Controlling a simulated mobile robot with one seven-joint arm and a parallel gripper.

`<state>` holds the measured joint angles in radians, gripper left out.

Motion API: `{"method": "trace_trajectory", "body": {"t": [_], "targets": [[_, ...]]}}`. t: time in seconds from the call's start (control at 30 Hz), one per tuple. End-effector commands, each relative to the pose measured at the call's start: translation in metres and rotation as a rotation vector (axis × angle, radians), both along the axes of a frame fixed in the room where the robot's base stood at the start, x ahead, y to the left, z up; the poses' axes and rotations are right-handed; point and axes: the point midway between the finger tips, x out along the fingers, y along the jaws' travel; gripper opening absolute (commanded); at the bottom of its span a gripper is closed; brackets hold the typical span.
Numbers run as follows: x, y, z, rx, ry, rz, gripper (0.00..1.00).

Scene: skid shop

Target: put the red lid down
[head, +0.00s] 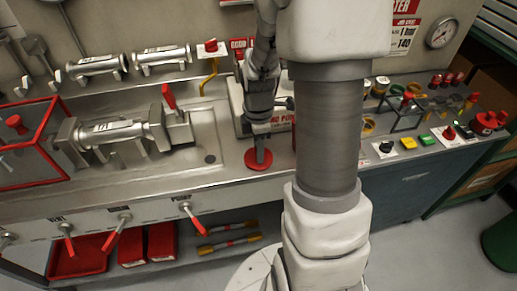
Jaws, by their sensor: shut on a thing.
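The red lid (258,160) is a flat, round red disc, seen in the head view near the front edge of the steel bench (200,184), just right of the sunken tray. My gripper (261,149) points down and is shut on the lid from above. The lid is at or just over the bench top; I cannot tell if it touches. My arm hides part of the bench to the right.
A sunken steel tray (200,170) with a metal cylinder device (115,134) lies to the left. A red-edged clear box (30,150) stands at far left. Red-handled levers (190,218) stick out of the bench front. A control panel (400,152) with buttons is at right.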

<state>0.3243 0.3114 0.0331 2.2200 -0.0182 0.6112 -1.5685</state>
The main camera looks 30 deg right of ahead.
Motion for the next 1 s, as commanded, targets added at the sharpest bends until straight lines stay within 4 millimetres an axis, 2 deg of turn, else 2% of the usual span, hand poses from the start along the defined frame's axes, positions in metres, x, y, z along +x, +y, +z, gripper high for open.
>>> {"method": "trace_trajectory", "body": {"t": [0.13, 0.17, 0.3, 0.33, 0.6, 0.73, 0.87, 1.0], "targets": [[0.000, 0.000, -0.004, 0.000, 0.000, 0.000, 0.00], [0.000, 0.000, -0.004, 0.000, 0.000, 0.000, 0.35], [0.000, 0.000, -0.003, 0.000, 0.000, 0.000, 0.60], [0.000, 0.000, -0.003, 0.000, 0.000, 0.000, 0.63], [0.000, 0.000, -0.002, 0.000, 0.000, 0.000, 0.63], [0.001, 0.000, 0.006, -0.001, -0.003, 0.000, 0.63], [0.002, -0.001, 0.030, -0.002, -0.007, 0.000, 0.63], [0.001, 0.000, 0.062, -0.002, -0.007, 0.000, 0.63]]}}
